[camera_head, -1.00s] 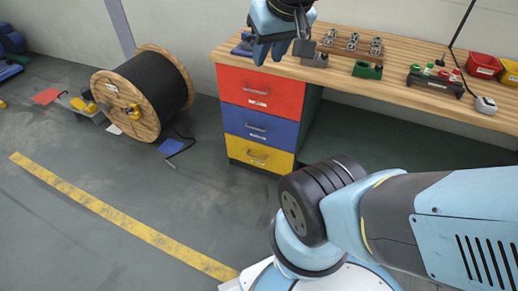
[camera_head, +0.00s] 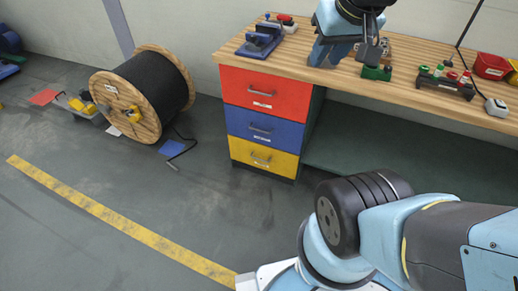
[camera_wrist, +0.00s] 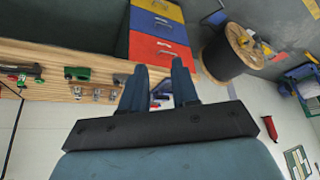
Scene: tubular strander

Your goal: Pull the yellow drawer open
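The yellow drawer (camera_head: 264,158) is the lowest of three in the cabinet under the bench's left end. It looks shut, with a grey bar handle (camera_head: 261,158) across its front. In the wrist view the yellow drawer (camera_wrist: 160,8) is at the top edge, beyond the blue and red drawers. My gripper (camera_head: 348,56) is above the bench top, up and to the right of the drawer and well apart from it. In the wrist view my gripper (camera_wrist: 158,82) has its two blue fingers apart, with nothing held between them.
The blue drawer (camera_head: 264,129) and red drawer (camera_head: 265,95) are above it, both shut. A blue vice (camera_head: 260,42), green block (camera_head: 377,72) and rack (camera_head: 445,81) stand on the bench. A cable reel (camera_head: 145,92) stands left. The floor before the cabinet is clear.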

